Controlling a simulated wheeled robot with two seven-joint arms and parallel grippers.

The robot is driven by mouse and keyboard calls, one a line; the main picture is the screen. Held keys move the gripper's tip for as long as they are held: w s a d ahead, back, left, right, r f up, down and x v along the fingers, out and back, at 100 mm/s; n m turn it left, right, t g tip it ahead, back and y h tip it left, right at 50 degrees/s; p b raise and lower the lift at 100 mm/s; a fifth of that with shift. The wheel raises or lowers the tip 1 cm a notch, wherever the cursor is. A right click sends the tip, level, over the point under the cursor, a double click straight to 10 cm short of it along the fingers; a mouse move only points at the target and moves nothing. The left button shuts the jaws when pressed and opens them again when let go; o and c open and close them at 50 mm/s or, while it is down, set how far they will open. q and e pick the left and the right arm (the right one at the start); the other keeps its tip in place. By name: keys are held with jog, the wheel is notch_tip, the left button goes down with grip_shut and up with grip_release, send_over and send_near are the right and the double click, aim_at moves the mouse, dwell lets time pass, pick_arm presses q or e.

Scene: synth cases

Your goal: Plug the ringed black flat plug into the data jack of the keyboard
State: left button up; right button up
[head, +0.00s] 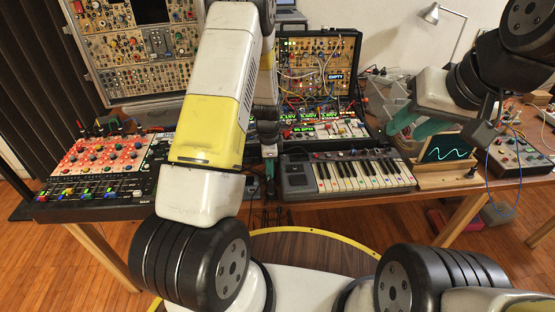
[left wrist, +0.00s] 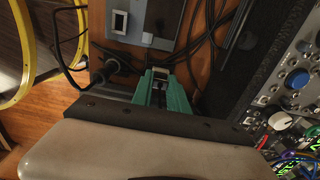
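The keyboard (head: 345,174) lies at the table's front, right of my left gripper; its grey end panel shows at the top of the left wrist view (left wrist: 164,22). My left gripper (head: 269,172) is low beside the keyboard's left end, mostly behind my arm. In the left wrist view its green fingers are close together around a small dark piece with a pale, yellowish end, apparently the ringed black flat plug (left wrist: 160,74). Its details are too small to tell. I cannot make out the data jack. My right gripper (head: 417,126) has its green fingers apart, right of the keyboard.
A black connector (left wrist: 104,71) on a cable lies near the keyboard's end. More black cables run over the wood. A red-topped mixer (head: 100,155) stands left, a patched synth case (head: 345,60) behind, an oscilloscope (head: 447,148) right. My left arm blocks much of the middle.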

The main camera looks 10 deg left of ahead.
pick_arm(q)
grip_shut()
jog(key=shift+r, duration=0.1)
jog(key=shift+r, duration=1.8)
